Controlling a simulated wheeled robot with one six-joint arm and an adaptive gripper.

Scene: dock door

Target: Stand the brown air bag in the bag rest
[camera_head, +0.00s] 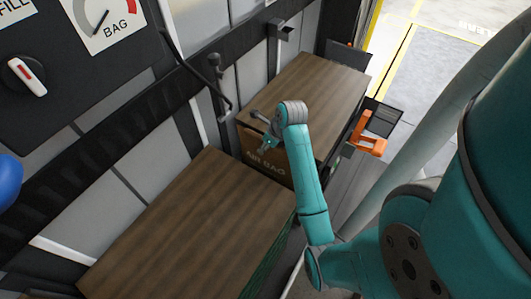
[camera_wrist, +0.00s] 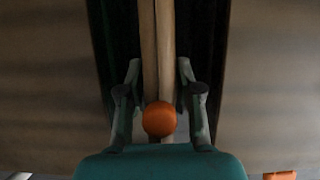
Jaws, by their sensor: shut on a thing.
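The brown air bag (camera_head: 264,163), with pale lettering on its face, stands upright in the gap between two wood-topped loads. My gripper (camera_head: 264,135) is at its top edge and shut on it. In the wrist view the bag (camera_wrist: 150,50) shows edge-on as a tan strip between my fingers (camera_wrist: 158,80). A round orange knob (camera_wrist: 159,119) sits at the near part of that edge. The bag's lower part is hidden in the gap. I cannot make out the bag rest for certain.
The near load (camera_head: 190,235) and the far load (camera_head: 315,95) flank the gap closely. A gauge panel (camera_head: 100,20) is upper left. An orange part (camera_head: 368,143) is right of the far load.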

